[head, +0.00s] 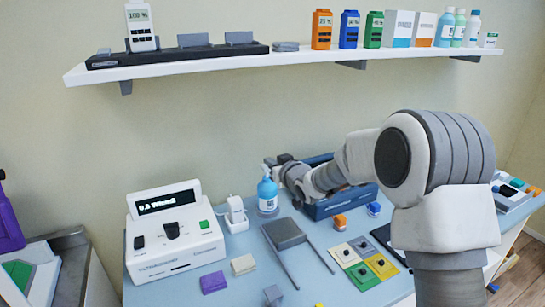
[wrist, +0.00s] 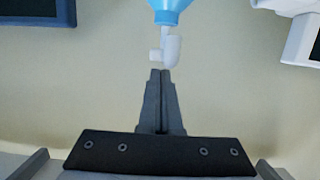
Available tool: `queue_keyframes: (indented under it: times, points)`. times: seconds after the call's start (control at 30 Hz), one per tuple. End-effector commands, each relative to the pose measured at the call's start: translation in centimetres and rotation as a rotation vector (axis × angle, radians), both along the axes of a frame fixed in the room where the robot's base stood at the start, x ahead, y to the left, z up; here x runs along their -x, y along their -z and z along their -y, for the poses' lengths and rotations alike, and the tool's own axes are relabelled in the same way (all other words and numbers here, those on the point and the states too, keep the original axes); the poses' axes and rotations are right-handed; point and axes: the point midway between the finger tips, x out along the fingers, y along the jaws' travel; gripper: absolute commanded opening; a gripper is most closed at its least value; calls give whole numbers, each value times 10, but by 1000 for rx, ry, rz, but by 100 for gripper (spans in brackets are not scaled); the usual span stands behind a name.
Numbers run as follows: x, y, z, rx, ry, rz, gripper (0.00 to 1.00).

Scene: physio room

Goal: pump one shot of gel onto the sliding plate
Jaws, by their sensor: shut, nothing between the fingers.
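The gel bottle (head: 268,196) is blue with a pump top and stands upright at the back of the blue table. In the wrist view its blue body (wrist: 170,6) is cut off at the top edge, and its white pump head (wrist: 170,50) points towards my fingers. My gripper (head: 270,162) is at the height of the pump head. In the wrist view my gripper (wrist: 160,73) is shut and empty, its fingertips right by the pump head; I cannot tell whether they touch. The grey sliding plate (head: 283,232) lies between two rails in front of the bottle.
A white device (head: 172,240) with a display stands left of the bottle, and a white holder (head: 236,214) is beside it. A blue crate (head: 345,205) is behind my arm. Coloured squares (head: 362,275) and small blocks lie in front. A loaded shelf (head: 200,62) runs above.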

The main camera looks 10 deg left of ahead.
Motion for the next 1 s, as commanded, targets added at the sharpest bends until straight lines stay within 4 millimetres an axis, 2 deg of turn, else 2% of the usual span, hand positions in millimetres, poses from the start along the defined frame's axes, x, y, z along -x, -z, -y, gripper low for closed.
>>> queue_keyframes:
  times: [0.43,0.73,1.0]
  points:
    - [0,5,0,1,0,1,0]
    - [0,25,1,0,1,0,0]
    - [0,25,1,3,1,-4,0]
